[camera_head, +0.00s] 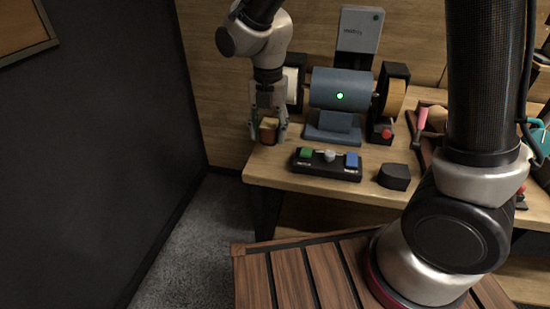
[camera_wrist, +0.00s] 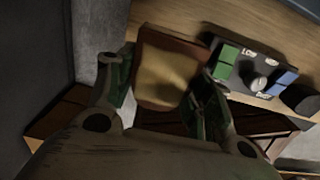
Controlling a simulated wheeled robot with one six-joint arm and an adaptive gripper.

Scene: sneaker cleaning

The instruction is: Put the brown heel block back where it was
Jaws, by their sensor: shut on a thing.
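The brown heel block (camera_head: 268,130) is between the fingers of my gripper (camera_head: 268,134), near the left front corner of the wooden workbench (camera_head: 280,172). In the wrist view the block (camera_wrist: 166,72) fills the space between the two fingers of my gripper (camera_wrist: 163,92), which are shut on it. Its visible face is tan with a darker brown edge. Whether the block touches the bench top is hard to tell.
A black control box (camera_head: 327,165) with green and blue buttons and a grey knob lies right of the gripper. Behind it stands a blue-grey grinder (camera_head: 340,88) with wheels at both ends. A dark block (camera_head: 394,176) sits near the front edge. A dark wall (camera_head: 100,130) is at left.

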